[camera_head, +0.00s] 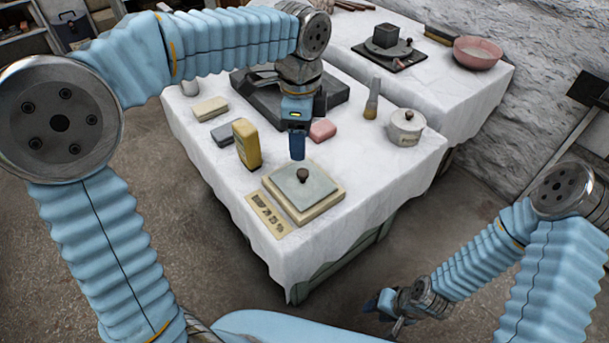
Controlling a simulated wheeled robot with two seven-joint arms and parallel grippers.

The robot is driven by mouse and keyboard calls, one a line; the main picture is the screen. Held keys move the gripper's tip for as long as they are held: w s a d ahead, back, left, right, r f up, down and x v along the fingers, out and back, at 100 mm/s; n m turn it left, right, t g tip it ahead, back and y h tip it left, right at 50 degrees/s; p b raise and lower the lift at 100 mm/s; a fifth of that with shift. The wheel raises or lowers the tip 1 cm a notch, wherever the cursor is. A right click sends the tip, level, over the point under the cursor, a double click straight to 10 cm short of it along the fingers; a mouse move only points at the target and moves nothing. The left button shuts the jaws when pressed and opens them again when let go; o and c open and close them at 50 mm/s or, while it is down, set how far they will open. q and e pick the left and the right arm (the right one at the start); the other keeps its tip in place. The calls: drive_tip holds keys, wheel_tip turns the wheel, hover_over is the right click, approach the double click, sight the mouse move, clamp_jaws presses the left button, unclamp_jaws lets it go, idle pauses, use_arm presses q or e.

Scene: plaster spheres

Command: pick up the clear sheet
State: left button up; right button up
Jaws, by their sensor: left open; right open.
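A thin, pale grey-blue square sheet with a small dark round knob at its middle, which I take for the clear sheet (288,186), lies flat on a cream square block or frame (318,211) near the table's front. My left gripper (297,155) points down just behind and above the sheet and holds nothing; it looks apart from the knob. Its fingers overlap in this view, so the gap between them is hidden. My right gripper (383,312) is low, off the table in front at the right, and empty.
A paper strip with dark marks (268,214) lies beside the cream block. A yellow box (246,144), a pink block (322,130), a brush (371,100) and a lidded white pot (405,127) stand around. The table's right front is clear.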

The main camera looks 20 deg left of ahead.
sight(303, 171)
use_arm(q)
drive_tip(key=f, duration=0.9)
drive_tip(key=shift+d+f+b, duration=0.1)
drive_tip(key=shift+d+b, duration=0.1)
drive_tip(key=shift+b, duration=0.1)
drive_tip(key=shift+c, duration=0.2)
clamp_jaws()
